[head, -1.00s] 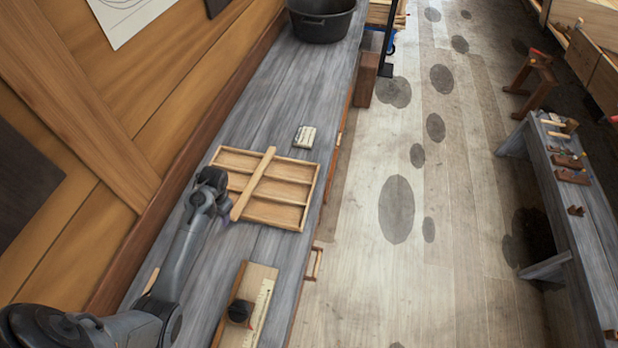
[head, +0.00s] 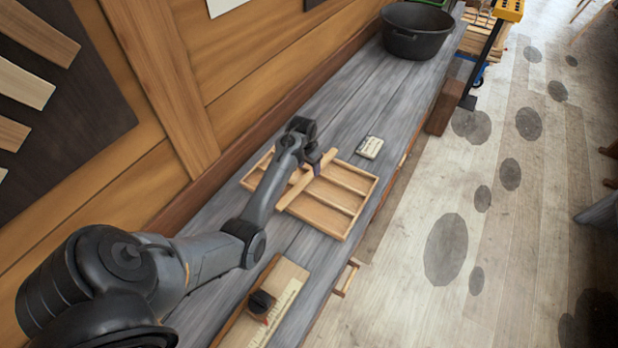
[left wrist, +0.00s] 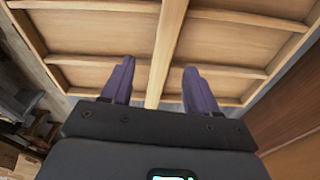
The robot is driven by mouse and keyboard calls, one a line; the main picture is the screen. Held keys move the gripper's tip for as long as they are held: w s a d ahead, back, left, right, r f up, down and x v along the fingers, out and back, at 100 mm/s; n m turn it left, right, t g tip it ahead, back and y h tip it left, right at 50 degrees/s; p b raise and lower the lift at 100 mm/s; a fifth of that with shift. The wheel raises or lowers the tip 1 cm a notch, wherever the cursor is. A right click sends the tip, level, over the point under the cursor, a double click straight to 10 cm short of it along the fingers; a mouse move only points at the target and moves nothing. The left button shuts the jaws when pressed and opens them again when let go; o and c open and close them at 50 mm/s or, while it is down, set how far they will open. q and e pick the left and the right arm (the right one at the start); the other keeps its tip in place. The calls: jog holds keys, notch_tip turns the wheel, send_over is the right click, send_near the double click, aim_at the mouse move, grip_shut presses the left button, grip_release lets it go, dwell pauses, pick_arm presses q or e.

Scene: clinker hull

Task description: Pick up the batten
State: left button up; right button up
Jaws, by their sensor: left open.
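The batten (head: 294,192) is a light wooden strip lying across a shallow compartmented wooden tray (head: 366,208) on the grey bench. In the left wrist view the batten (left wrist: 166,50) runs from the top edge down between my purple fingers. My left gripper (head: 314,167) is over the tray at the batten. In the left wrist view, the left gripper (left wrist: 156,68) is open, with one finger on each side of the batten and a gap on both sides. The gripper and wrist hide part of the batten in the head view. My right gripper is not in view.
A small pale block (head: 369,147) lies behind the tray. A black tub (head: 416,34) stands farther along the bench. A board with a ruler and a black-knobbed tool (head: 262,302) lies nearer. The wooden wall (head: 150,165) borders the bench on the left.

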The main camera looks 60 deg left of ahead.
aim_at(309, 175)
pick_arm(q)
jog(key=shift+w+a+f, duration=0.1)
jog(key=shift+a+f, duration=0.05)
jog(key=shift+f, duration=1.2)
jog(key=shift+w+a+f, duration=0.1)
jog(key=shift+a+f, duration=0.05)
jog(key=shift+f, duration=1.15)
jog(key=shift+c, duration=0.2)
grip_shut()
jog(key=shift+r, duration=0.15)
